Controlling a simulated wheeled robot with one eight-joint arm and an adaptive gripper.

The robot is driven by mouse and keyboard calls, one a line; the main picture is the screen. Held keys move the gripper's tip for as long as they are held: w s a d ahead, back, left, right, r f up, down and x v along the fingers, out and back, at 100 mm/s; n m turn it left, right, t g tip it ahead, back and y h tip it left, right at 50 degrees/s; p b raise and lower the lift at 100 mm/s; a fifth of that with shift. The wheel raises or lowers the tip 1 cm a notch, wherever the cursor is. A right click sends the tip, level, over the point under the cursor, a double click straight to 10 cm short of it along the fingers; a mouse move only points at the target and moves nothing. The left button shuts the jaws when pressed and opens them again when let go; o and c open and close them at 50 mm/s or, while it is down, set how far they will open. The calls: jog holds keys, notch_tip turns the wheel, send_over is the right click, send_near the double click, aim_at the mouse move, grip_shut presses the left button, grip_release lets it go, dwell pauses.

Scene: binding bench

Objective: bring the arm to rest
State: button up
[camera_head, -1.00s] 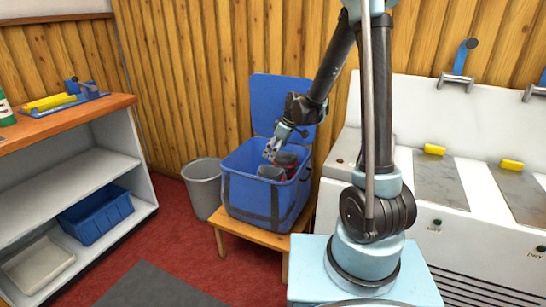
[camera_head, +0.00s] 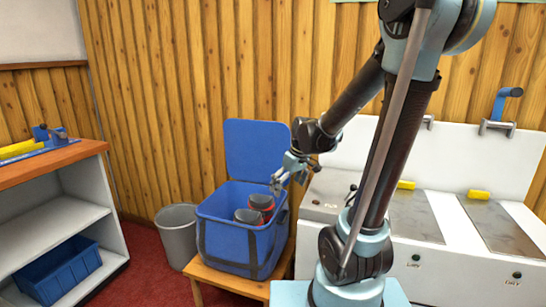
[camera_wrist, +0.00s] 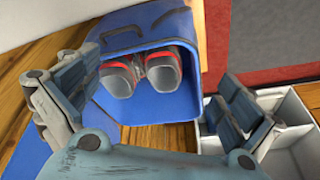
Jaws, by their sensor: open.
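My gripper (camera_head: 281,184) is open and empty. In the head view it hangs above the right rim of a blue bag (camera_head: 228,247), clear of its contents. In the wrist view the two fingers of my gripper (camera_wrist: 150,100) are spread wide, with the blue bag (camera_wrist: 178,106) showing between and beyond them. Two dark objects with red bands (camera_head: 262,205) stand side by side inside the bag; they also show in the wrist view (camera_wrist: 162,70). The bag's lid (camera_head: 256,150) stands open at the back.
The bag rests on a low wooden stool (camera_head: 238,285). A grey bin (camera_head: 178,238) stands to its left. A white shelf unit with a wooden top (camera_head: 50,165) is at the far left. A white bench with metal plates (camera_head: 420,215) stands on the right, close to my arm.

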jog(key=s+d+m, duration=0.1)
jog(key=s+d, duration=0.1)
jog(key=s, duration=0.1)
jog(key=s+d+m+h, duration=0.1)
jog(key=s+d, duration=0.2)
jog(key=s+d+r+m, duration=0.1)
jog(key=s+d, duration=0.1)
jog(key=s, duration=0.1)
jog(key=shift+s+d+m, duration=0.2)
jog(key=shift+d+m, duration=0.1)
jog(key=s+d+f+m, duration=0.1)
jog(key=s+d+m, duration=0.1)
jog(key=s, duration=0.3)
jog(key=s+d+f+m+h, duration=0.1)
jog(key=s+d+f+m, duration=0.1)
jog(key=s+d, duration=0.2)
jog(key=shift+s+f+m+h, duration=0.25)
jog(key=shift+s+m+h, duration=0.05)
jog(key=shift+s, duration=0.5)
jog(key=shift+w, duration=0.1)
jog(key=shift+w+f, duration=0.2)
jog(key=shift+w, duration=0.15)
